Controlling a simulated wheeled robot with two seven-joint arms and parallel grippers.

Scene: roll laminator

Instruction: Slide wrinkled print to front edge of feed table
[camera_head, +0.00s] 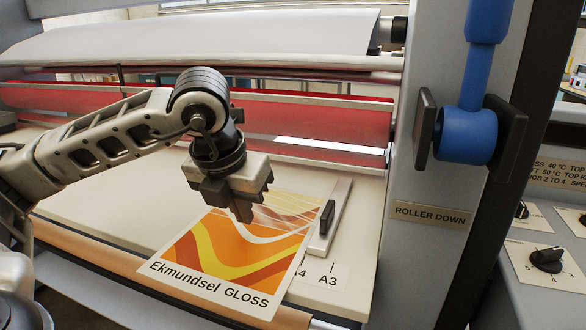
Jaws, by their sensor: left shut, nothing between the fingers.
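The wrinkled print (222,258) is a sheet with orange, yellow and red waves and the words "Ekmundsel GLOSS". It lies at a slant on the pale feed table (95,208), and its lower corner reaches the table's front edge. Thin curved lines show at its upper right part. My left gripper (243,212) is shut and empty, pointing down over the upper part of the print. Its fingertips are at or just above the sheet; I cannot tell whether they touch. The gripper hides part of the print's upper left. My right gripper is not in view.
A side guide (328,215) with a black knob stands along the print's right side, near an "A3" mark. Red rollers (320,120) run behind the table. A blue lever (466,130) is on the right housing, above a "ROLLER DOWN" label. The table's left part is clear.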

